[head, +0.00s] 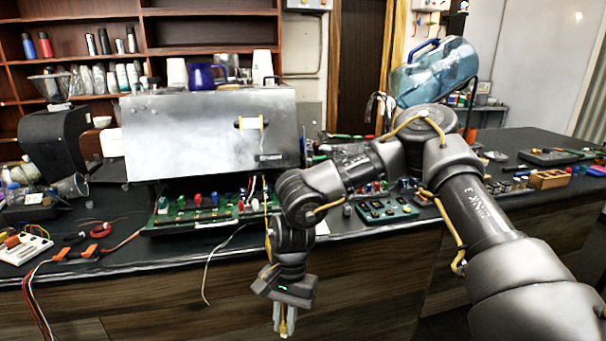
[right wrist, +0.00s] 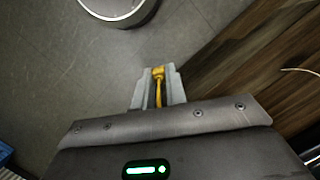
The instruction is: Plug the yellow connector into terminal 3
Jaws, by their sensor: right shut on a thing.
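My right gripper (head: 284,322) points down in front of the counter, below the level of its top. In the right wrist view the right gripper (right wrist: 158,85) is shut on the yellow connector (right wrist: 158,73), with a yellow lead running back between the fingers. In the head view only a little yellow of the connector (head: 283,329) shows between the fingertips. A green terminal board (head: 190,221) with red, green, blue and white terminals lies below the brewer's front, apart from the gripper. I cannot tell which one is terminal 3. My left gripper is not in view.
The silver brewer (head: 200,135) stands on the dark counter (head: 120,256). Loose wires with orange connectors (head: 88,251) lie at the left, and a pale wire hangs over the front edge.

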